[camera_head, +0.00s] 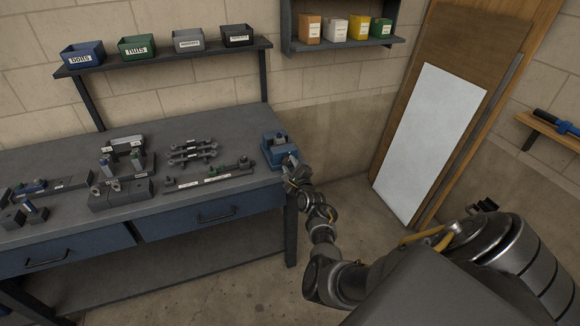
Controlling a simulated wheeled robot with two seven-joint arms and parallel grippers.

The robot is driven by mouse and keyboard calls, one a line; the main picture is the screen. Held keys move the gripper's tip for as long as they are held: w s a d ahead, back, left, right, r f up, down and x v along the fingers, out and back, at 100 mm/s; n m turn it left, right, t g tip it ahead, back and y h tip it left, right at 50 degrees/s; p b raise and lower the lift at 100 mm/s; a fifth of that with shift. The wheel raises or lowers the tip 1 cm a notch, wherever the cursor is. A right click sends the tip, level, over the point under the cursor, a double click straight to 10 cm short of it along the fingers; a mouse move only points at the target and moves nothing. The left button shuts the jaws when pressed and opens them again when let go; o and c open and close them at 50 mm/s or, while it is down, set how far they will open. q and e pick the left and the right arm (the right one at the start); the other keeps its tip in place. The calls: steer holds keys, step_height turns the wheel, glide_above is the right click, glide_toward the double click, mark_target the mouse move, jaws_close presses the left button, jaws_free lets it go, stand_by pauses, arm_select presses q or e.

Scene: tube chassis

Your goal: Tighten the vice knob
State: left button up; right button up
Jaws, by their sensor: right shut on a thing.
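The blue vice (274,148) sits at the right end of the grey workbench top, near its front corner. My right arm reaches in from the lower right. Its gripper (291,166) is at the front right side of the vice, shut on the vice knob. The knob is mostly hidden by the gripper and too small to make out, so I cannot tell how it is turned. My left gripper is not in view.
The workbench (190,207) holds several tools and metal parts left of the vice. A raised shelf (175,55) carries small labelled bins. A wall shelf (343,45) holds several boxes. A white panel (428,140) leans at the right. Floor between bench and panel is clear.

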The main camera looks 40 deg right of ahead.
steer(key=shift+s+f, duration=0.2)
steer(key=shift+f, duration=0.25)
steer(key=o, duration=0.9)
steer(key=shift+d+r, duration=0.1)
steer(key=shift+o, duration=0.5)
steer(key=shift+w+r, duration=0.1)
steer(key=shift+r, duration=0.1)
steer(key=v, duration=1.1)
steer(key=shift+b, duration=0.35)
